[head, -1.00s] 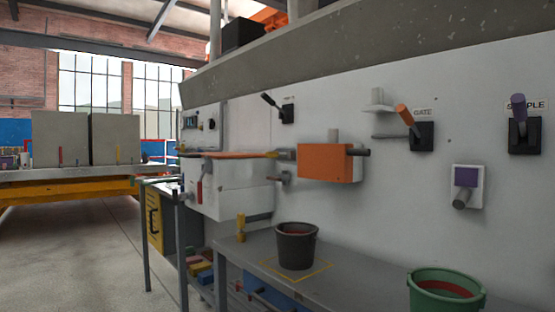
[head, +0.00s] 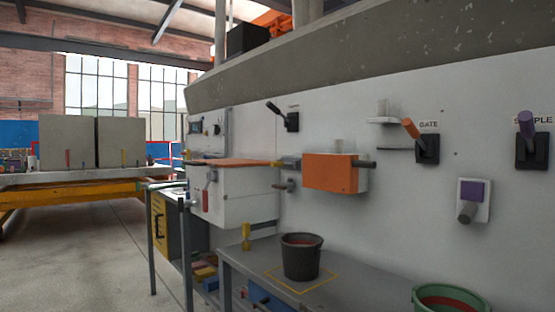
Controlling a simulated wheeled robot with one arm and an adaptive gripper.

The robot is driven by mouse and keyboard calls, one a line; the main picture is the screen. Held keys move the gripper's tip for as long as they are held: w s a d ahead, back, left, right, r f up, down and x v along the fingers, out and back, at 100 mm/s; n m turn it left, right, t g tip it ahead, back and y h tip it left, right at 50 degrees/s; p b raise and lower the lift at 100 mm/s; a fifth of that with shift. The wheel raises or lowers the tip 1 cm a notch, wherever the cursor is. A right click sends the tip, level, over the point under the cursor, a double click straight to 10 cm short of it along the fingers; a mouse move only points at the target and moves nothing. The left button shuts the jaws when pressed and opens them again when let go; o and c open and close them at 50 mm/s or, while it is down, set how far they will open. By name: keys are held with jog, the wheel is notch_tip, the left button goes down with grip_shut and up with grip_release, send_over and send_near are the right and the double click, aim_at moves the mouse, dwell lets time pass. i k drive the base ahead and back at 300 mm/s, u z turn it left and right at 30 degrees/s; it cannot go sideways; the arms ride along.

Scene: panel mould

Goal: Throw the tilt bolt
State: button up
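No part is clearly labelled as the tilt bolt, and I cannot tell which it is. On the white wall, an orange box (head: 333,172) has a dark rod (head: 364,163) sticking out to its right. Left of it are a small grey latch-like fitting (head: 287,162) and, just below, a small dark bolt-like handle (head: 284,185). A black lever (head: 283,114) with an unreadable label is higher up. An orange-handled lever (head: 413,130) is labelled GATE. A purple-handled lever (head: 527,127) has a label that seems to read SAMPLE. My gripper is out of view.
A green bucket (head: 420,292) is at the lower right. A white cabinet (head: 238,207) juts from the wall. The floor (head: 85,260) at left is clear.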

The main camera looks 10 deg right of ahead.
aim_at(273, 164)
jog(key=z, duration=0.05)
jog(key=k, duration=0.55)
jog(key=u, duration=0.75)
jog(key=i, duration=1.05)
jog(key=u, duration=0.35)
